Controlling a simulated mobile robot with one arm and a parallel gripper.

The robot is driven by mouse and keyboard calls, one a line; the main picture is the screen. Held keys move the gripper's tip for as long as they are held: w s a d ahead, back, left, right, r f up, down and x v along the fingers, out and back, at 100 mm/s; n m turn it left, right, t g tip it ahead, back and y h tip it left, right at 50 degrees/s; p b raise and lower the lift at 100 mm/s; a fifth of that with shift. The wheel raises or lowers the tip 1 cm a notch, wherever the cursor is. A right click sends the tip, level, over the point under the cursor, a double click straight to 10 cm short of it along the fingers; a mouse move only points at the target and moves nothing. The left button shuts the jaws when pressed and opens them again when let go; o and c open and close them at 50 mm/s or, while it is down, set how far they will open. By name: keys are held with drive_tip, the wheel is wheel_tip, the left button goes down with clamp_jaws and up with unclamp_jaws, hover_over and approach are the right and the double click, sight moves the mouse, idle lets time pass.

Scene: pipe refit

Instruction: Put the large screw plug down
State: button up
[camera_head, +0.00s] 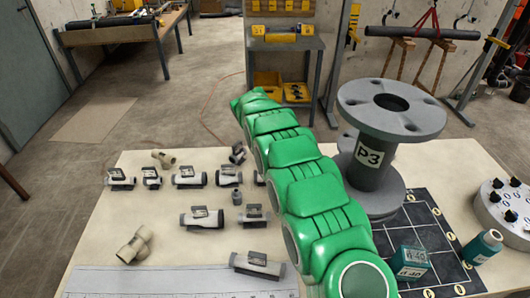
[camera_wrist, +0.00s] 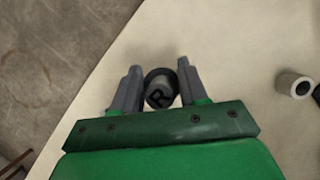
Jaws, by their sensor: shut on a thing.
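The large screw plug (camera_wrist: 160,92) shows end-on in the wrist view, a grey round face with a dark ring around it and a dark letter-like mark. My gripper (camera_wrist: 160,82) has one finger on each side of it and is shut on it. The pale table top (camera_wrist: 235,50) lies below; I cannot tell whether the plug touches it. In the head view my green arm reaches across the table and hides the gripper and plug.
Several grey pipe fittings (camera_head: 190,177) stand on the table's left half. A grey hollow cylinder (camera_wrist: 293,83) lies right of my gripper. A table edge runs left of the gripper in the wrist view.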

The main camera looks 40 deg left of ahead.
drive_tip(key=shift+s+f, duration=0.1)
drive_tip(key=shift+f, duration=1.15)
drive_tip(key=shift+f, duration=0.15)
drive_tip(key=o, duration=1)
drive_tip(key=v, duration=1.2)
